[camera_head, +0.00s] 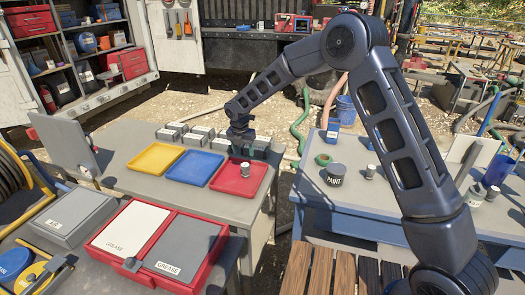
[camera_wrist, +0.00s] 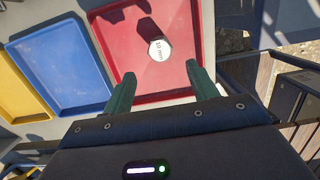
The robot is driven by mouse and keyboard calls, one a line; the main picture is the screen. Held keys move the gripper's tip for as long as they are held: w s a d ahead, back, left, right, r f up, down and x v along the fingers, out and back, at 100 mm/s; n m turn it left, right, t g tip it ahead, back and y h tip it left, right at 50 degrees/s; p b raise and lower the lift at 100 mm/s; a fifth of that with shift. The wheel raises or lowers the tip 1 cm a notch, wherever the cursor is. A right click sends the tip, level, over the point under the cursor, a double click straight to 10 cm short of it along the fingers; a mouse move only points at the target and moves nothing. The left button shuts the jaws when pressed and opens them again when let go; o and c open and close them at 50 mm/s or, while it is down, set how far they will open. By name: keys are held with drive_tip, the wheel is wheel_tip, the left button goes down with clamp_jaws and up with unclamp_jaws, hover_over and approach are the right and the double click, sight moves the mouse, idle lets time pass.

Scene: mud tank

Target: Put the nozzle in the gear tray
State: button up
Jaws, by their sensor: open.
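A small cylinder (camera_wrist: 159,50) with a pale six-sided top marked "10 mm" stands in the red tray (camera_wrist: 117,50); it may be the nozzle. In the head view the cylinder (camera_head: 245,169) is in the red tray (camera_head: 226,184), right of the blue tray (camera_head: 194,167) and the yellow tray (camera_head: 156,159). No readable label shows which is the gear tray. My gripper (camera_wrist: 162,86) is open and empty; in the wrist view the cylinder lies beyond its green fingertips, apart from them. In the head view the fingertips are hard to make out.
Several grey blocks (camera_head: 195,134) stand behind the trays. The blue table (camera_head: 345,205) at right holds a paint can (camera_head: 335,175), a small cylinder (camera_head: 371,171) and a green ring (camera_head: 323,159). A red grease case (camera_head: 225,235) lies in front. A gap separates the tables.

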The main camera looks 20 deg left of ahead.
drive_tip(key=shift+r, duration=0.15)
drive_tip(key=w+d+r+m, duration=0.3)
drive_tip(key=d+r+m, duration=0.1)
drive_tip(key=d+r, duration=0.4)
drive_tip(key=w+d+r+m, duration=0.35)
drive_tip(key=d+r, duration=0.25)
drive_tip(key=d, duration=0.5)
drive_tip(key=s+d+r+m+t, duration=0.1)
drive_tip(key=d+r+m, duration=0.35)
drive_tip(key=d, duration=0.45)
drive_tip(key=s+d+r+m, duration=0.2)
drive_tip(key=d+r+m, duration=0.25)
drive_tip(key=d, duration=0.35)
drive_tip(key=s+d+r+m, duration=0.3)
drive_tip(key=s+d+m, duration=0.15)
drive_tip(key=d, duration=0.45)
drive_tip(key=s+d+r+m, duration=0.2)
drive_tip(key=s+d+m, duration=0.25)
drive_tip(key=d, duration=0.35)
drive_tip(key=s+d+f+m+t, duration=0.1)
drive_tip(key=s+d+f+m, duration=0.1)
drive_tip(key=s+d+m, duration=0.8)
drive_tip(key=s+d, duration=0.2)
drive_tip(key=s, duration=0.4)
drive_tip(key=shift+f+t, duration=0.15)
drive_tip(key=shift+t, duration=0.25)
